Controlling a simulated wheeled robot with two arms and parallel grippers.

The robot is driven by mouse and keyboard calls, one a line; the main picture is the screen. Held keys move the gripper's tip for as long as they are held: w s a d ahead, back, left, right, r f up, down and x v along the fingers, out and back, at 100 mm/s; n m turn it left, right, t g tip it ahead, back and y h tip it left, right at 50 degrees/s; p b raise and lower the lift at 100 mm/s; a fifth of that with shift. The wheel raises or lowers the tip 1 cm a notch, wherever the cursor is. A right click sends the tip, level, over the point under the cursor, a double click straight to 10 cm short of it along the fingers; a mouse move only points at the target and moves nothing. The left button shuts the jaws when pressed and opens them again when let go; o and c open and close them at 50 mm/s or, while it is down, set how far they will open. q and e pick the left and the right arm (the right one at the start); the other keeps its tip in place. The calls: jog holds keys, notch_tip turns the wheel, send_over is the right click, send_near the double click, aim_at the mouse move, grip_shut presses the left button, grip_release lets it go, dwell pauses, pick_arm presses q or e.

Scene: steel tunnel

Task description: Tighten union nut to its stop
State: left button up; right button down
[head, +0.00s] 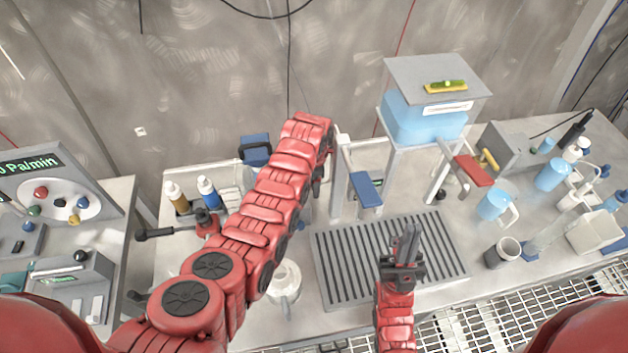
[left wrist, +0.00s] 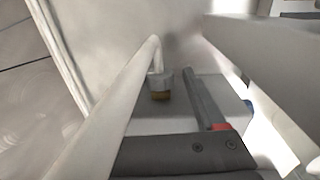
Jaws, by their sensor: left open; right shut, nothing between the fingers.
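The union nut (left wrist: 160,82), a small grey collar with a brass-coloured band below it, sits under the bent end of a thin white pipe (left wrist: 125,85) in the left wrist view. My left gripper (left wrist: 200,102) is open. Its visible dark finger is just right of the nut, with a gap seen between them; the other finger is not clearly seen. In the head view, my left forearm hides this gripper, and I cannot make out the nut. My right gripper (head: 406,246) is shut and empty above the slotted grey drain tray (head: 345,262).
A blue tank (head: 425,118) on a white stand is at the back, with a red-handled valve (head: 473,170) beside it. A white pot (head: 284,284) stands near my left arm. Much of the drain tray is clear.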

pick_arm(q)
grip_shut()
jog(key=b, duration=0.3)
jog(key=shift+w+f+g+b, duration=0.1)
jog(key=shift+f+g+b, duration=0.2)
jog(key=shift+b, duration=0.05)
jog(key=shift+r+b, duration=0.2)
jog(key=shift+b, duration=0.1)
jog(key=shift+r, duration=0.2)
grip_release()
